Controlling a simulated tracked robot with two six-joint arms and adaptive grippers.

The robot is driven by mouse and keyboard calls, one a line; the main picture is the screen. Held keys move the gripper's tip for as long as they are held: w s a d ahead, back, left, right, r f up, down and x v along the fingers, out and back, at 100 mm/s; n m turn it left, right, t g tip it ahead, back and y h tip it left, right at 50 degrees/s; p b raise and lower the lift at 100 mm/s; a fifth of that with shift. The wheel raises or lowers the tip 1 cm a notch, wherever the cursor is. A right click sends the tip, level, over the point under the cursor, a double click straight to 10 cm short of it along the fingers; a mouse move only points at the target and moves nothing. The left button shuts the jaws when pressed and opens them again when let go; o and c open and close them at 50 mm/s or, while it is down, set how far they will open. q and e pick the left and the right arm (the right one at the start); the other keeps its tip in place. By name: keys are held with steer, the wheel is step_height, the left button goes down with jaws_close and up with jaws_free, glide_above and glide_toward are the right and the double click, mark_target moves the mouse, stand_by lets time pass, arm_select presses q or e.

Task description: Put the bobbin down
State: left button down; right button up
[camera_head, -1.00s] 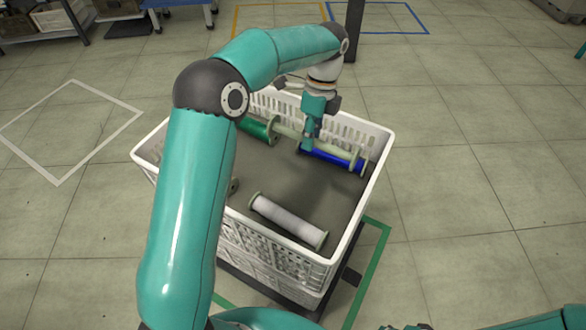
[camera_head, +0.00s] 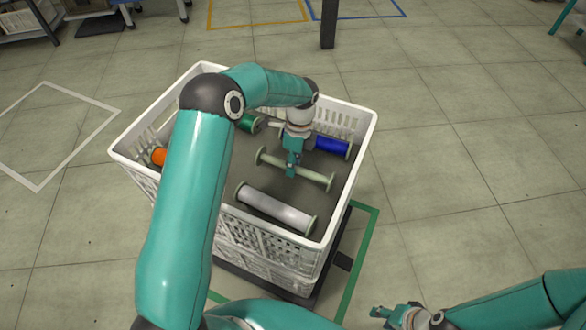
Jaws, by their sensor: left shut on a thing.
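My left gripper (camera_head: 291,170) reaches down into the white crate (camera_head: 345,209) and is shut on a bare pale green bobbin (camera_head: 312,173). It grips the bobbin near the middle, and the bobbin's flanges stick out on both sides. The bobbin lies between the white-wound bobbin (camera_head: 275,208) in front and the blue-wound bobbin (camera_head: 331,146) behind. I cannot tell whether it touches the crate floor. My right gripper (camera_head: 379,318) is low at the bottom edge, outside the crate; its finger opening is unclear.
A green-wound bobbin (camera_head: 248,122) and an orange-wound bobbin (camera_head: 158,156) lie in the crate, partly hidden by my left arm. The crate stands inside a green floor outline (camera_head: 363,250). A dark post (camera_head: 328,25) rises behind it. Floor to the right is open.

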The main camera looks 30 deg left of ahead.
arm_select(q)
steer(key=shift+w+x, duration=0.2)
steer(key=shift+x, duration=0.65)
steer(key=shift+f, duration=0.15)
steer(key=c, duration=1)
jaws_free()
steer(key=shift+c, duration=0.2)
steer(key=p+v, duration=0.1)
steer(key=v, duration=1.1)
